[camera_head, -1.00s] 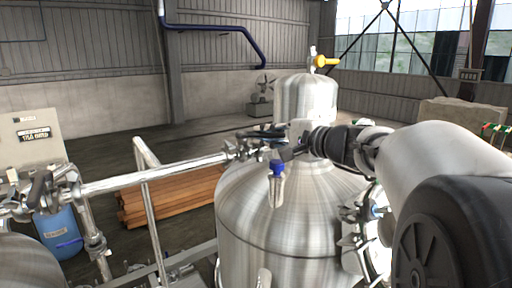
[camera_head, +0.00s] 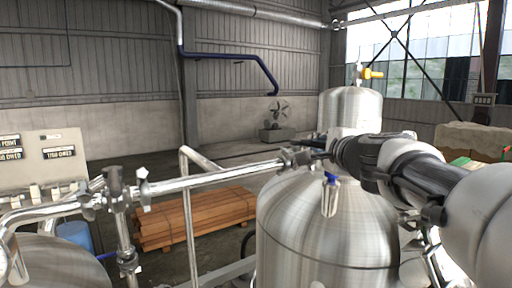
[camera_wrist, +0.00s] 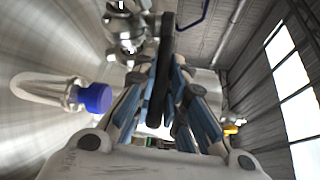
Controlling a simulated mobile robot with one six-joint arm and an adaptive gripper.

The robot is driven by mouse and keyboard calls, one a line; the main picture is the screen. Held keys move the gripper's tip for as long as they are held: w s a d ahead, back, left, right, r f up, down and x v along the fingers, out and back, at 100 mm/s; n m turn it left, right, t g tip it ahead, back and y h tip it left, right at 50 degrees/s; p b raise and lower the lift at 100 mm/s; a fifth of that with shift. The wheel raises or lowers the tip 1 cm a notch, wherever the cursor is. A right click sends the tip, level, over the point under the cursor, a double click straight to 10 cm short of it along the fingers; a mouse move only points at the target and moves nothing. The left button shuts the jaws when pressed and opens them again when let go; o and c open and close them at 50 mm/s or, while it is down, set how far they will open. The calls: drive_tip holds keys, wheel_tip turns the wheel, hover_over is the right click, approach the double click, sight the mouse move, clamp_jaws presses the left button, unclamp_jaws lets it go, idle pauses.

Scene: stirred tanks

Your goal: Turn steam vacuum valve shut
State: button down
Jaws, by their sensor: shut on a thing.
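The valve (camera_head: 290,158) sits at the right end of a steel pipe, above the large steel tank (camera_head: 325,235). Its metal body (camera_wrist: 126,28) shows at the top of the wrist view. A long dark handle (camera_wrist: 166,40) runs from the top of that view down between my fingers. My gripper (camera_wrist: 160,85) is shut on this handle, with a finger on each side. In the head view my gripper (camera_head: 325,155) reaches the valve from the right. The fingers partly hide the handle, and I cannot tell its exact angle to the pipe.
A blue-capped fitting (camera_head: 331,180) stands on the tank just below my gripper; its blue cap (camera_wrist: 95,98) is left of my fingers. A yellow-handled valve (camera_head: 371,74) tops the tank behind. The steel pipe (camera_head: 205,179) crosses leftward above stacked planks (camera_head: 200,217).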

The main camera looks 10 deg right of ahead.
drive_tip(key=m+h+p, duration=0.1)
drive_tip(key=a+m+h+p, duration=0.1)
drive_tip(key=h, duration=0.1)
drive_tip(key=shift+s+a+r+g, duration=0.1)
drive_tip(key=shift+s+a+g, duration=0.15)
drive_tip(key=shift+s+g, duration=0.1)
drive_tip(key=shift+s+a+m+h+p, duration=0.1)
drive_tip(key=shift+m+h+p, duration=0.6)
drive_tip(key=shift+h+p, duration=0.1)
drive_tip(key=shift+g, duration=0.25)
drive_tip(key=c, duration=1.9)
unclamp_jaws()
drive_tip(key=shift+s, duration=0.15)
drive_tip(key=v, duration=1.2)
drive_tip(key=shift+f, duration=0.2)
drive_tip(key=shift+a, duration=0.15)
